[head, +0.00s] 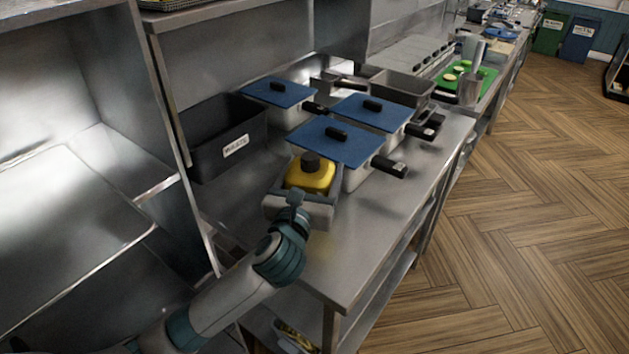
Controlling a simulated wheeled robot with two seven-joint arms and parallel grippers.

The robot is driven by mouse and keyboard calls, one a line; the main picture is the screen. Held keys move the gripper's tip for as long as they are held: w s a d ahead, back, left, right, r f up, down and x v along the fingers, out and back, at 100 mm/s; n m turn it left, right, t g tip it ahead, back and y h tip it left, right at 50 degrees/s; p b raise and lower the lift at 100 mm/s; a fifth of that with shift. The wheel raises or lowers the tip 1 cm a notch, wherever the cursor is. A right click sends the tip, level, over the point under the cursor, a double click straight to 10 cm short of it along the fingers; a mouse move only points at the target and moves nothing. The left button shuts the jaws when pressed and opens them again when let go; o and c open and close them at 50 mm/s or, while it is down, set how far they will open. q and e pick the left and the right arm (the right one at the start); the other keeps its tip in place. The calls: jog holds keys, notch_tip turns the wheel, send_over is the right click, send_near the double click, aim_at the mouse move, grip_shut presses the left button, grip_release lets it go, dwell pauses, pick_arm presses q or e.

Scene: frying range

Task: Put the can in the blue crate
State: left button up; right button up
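A yellow can (309,177) with a dark cap is on or just above the steel counter (355,240), in front of the blue-lidded pots. My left gripper (309,187) is right at the can, its pale body covering the can's lower near side. A dark finger shows along the can's right side; the other finger is not clear, so I cannot tell whether they press on it. My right gripper is out of view. No blue crate is clearly seen; a blue bin (579,40) with a white label stands far off at the back right.
Pots with blue lids (337,141) and dark handles crowd the counter behind the can. A black labelled bin (228,135) stands left of them. A green board (466,77) lies farther along. A green bin (551,33) stands beside the blue one. The wooden floor (530,190) at right is clear.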

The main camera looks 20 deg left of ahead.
pick_arm(q)
jog(key=shift+f, duration=1.45)
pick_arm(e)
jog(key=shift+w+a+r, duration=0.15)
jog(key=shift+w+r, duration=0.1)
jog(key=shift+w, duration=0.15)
pick_arm(q)
jog(key=shift+f, duration=0.1)
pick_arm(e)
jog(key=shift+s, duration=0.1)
pick_arm(q)
jog(key=o, duration=1.3)
jog(key=shift+o, duration=0.2)
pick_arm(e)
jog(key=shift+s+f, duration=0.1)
